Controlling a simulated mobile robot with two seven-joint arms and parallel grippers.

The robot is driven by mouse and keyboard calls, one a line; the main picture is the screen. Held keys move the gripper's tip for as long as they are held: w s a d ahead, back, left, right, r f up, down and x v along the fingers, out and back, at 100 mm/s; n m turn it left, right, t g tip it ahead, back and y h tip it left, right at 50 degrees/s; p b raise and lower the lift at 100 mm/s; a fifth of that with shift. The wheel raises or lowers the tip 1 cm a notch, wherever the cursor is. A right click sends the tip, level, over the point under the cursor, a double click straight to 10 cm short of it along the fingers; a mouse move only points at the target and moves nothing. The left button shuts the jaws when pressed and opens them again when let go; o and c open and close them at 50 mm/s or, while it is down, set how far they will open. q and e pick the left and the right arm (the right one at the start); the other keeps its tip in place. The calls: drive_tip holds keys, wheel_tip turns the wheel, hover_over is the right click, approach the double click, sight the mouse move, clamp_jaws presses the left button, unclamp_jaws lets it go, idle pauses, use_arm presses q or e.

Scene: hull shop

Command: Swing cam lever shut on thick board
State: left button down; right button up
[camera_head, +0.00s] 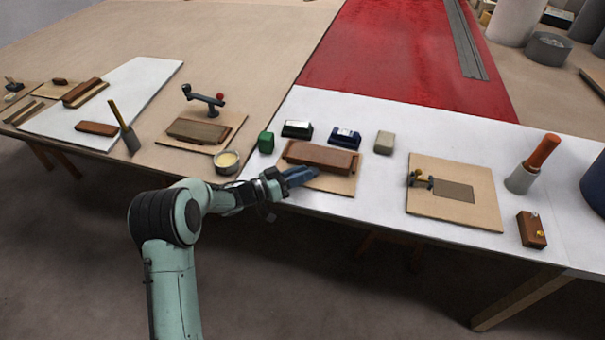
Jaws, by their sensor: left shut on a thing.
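My left gripper (286,180) is shut at the front left edge of the middle base board (342,186). A slim blue-grey piece (301,176) shows at its fingertips; its outline is hard to tell from the fingers. A thick reddish-brown board (323,158) lies on the middle base board, just behind the gripper. A small clamp with a brass-coloured knob (417,178) sits beside a grey-brown pad (453,191) on the right base board. My right gripper is not in view.
Along the bench stand a tin (228,162), a green block (266,142), two hand planes (297,129) (345,137) and a beige block (384,142). A red-handled tool in a grey cup (521,178) and a brown box (531,229) stand at right.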

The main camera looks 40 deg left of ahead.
use_arm(q)
drive_tip(key=c, duration=0.9)
unclamp_jaws()
drive_tip(key=p+v, duration=0.1)
drive_tip(key=v, duration=1.2)
drive_tip(key=shift+s+a+p, duration=0.15)
drive_tip(key=shift+a+p, duration=0.05)
drive_tip(key=shift+p, duration=0.15)
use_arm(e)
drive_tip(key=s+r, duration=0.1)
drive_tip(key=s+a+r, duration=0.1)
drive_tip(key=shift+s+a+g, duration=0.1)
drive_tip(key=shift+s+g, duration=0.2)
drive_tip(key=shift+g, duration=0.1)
